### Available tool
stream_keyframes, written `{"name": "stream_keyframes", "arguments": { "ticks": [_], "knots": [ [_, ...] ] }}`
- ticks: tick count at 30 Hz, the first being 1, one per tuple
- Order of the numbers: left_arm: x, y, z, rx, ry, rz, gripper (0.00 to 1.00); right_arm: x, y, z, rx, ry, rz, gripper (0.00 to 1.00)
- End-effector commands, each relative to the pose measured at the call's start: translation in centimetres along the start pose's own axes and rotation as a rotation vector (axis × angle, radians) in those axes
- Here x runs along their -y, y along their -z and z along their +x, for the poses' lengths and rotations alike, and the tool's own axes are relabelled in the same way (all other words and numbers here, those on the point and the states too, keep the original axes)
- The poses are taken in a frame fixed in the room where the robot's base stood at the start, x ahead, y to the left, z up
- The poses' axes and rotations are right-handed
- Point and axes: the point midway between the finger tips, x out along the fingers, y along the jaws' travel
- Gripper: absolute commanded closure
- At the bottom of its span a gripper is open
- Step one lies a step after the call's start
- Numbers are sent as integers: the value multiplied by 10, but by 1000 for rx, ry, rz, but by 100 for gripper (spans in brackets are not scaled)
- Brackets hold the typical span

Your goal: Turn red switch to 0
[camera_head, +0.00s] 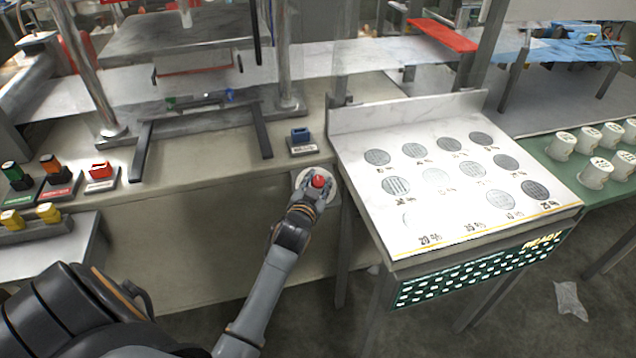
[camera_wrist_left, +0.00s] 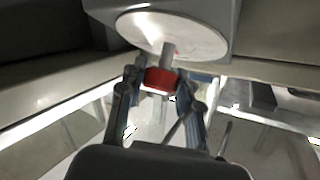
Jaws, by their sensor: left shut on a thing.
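The red switch (camera_head: 319,181) is a round red knob on a pale round plate (camera_head: 333,192) at the front edge of the beige bench. My left gripper (camera_head: 308,193) reaches up to it from below, with its fingers at the knob. In the left wrist view the red switch (camera_wrist_left: 161,80) sits between the two fingers of my left gripper (camera_wrist_left: 160,88), in front of the white disc (camera_wrist_left: 175,36). The gripper is shut on the knob. The knob's setting and any 0 mark cannot be read. My right gripper is not in view.
A blue switch (camera_head: 300,135) stands just behind the red one. Green, orange and red switches (camera_head: 101,171) stand at the bench's left. A white sloped panel with grey discs (camera_head: 440,215) is close on the right. White cups (camera_head: 596,172) stand on a green surface at far right.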

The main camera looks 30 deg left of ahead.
Motion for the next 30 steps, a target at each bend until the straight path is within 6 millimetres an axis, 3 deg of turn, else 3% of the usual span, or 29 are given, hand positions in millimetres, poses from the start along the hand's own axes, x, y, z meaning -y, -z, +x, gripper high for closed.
{"name": "stream_keyframes", "arguments": {
  "ticks": [6,7,10,22,26,30],
  "knots": [
    [0,0,0,0,-1,-1,98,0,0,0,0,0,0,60],
    [0,0,0,-1,-1,-2,64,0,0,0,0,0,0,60],
    [0,0,0,-1,-1,-1,44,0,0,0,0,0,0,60],
    [0,0,-5,-1,-1,-1,42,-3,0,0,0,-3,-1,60],
    [0,-1,-24,1,-2,-1,42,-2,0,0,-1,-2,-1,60],
    [0,-1,-54,1,-2,-2,42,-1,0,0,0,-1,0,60]
  ]
}}
